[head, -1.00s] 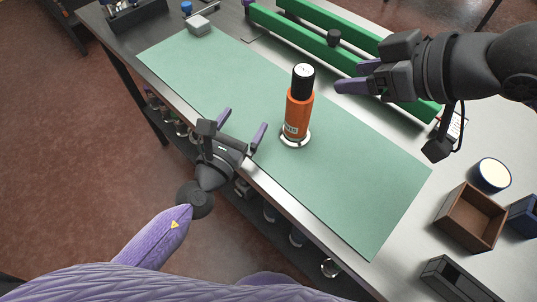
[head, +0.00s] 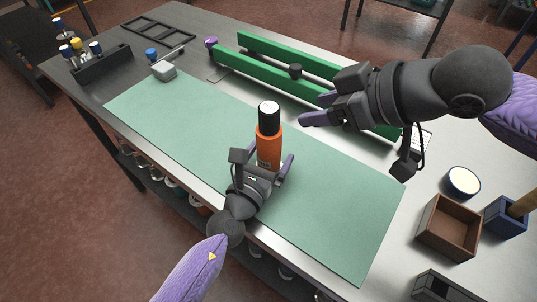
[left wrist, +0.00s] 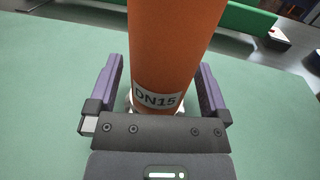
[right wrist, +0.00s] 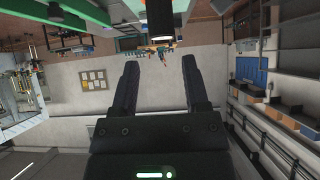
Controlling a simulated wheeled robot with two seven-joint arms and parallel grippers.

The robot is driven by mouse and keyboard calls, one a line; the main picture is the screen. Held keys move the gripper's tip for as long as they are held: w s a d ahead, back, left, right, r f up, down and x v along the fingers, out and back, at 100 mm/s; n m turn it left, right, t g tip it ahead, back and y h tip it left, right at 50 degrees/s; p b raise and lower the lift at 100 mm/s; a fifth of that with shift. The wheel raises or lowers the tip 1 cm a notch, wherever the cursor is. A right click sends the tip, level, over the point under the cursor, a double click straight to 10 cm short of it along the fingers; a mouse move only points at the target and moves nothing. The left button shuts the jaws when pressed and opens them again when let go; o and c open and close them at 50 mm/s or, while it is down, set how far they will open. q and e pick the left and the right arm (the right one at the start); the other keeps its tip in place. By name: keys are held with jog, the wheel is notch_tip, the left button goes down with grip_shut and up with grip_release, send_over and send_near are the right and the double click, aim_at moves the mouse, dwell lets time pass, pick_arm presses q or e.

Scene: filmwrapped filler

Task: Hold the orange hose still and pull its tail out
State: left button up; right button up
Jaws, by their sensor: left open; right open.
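The orange hose (head: 268,152) stands upright on the green mat (head: 335,225). Its black upper part (head: 269,120) ends in a pale top. My left gripper (head: 263,163) is open low at the hose, with a finger on either side of the orange body (left wrist: 172,50) in the left wrist view. Gaps show between the fingers and the hose beside its DN15 label. My right gripper (head: 315,108) is open and empty, right of the black part and apart from it. In the right wrist view the black part (right wrist: 159,18) shows beyond the fingertips.
Green rails (head: 240,62) with a black knob (head: 295,71) lie behind the mat. A brown box (head: 448,229), a blue box (head: 505,218) and a round white-topped item (head: 463,181) stand at right. The mat's right part is clear.

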pick_arm(q)
grip_shut()
pick_arm(e)
jog(key=o, duration=0.5)
jog(key=shift+c, duration=0.2)
notch_tip(320, 180, up, 5)
jog(key=n+g+h, duration=0.6)
jog(key=h, duration=0.2)
send_over(269, 107)
jog(key=shift+w+d, duration=0.15)
jog(key=shift+w, duration=0.25)
jog(key=shift+s+r+n, duration=0.2)
jog(key=shift+s+n, duration=0.1)
jog(key=shift+s+a+f, duration=0.1)
jog(key=shift+a+f, duration=0.1)
notch_tip(269, 107, down, 12)
jog(key=shift+r, duration=0.25)
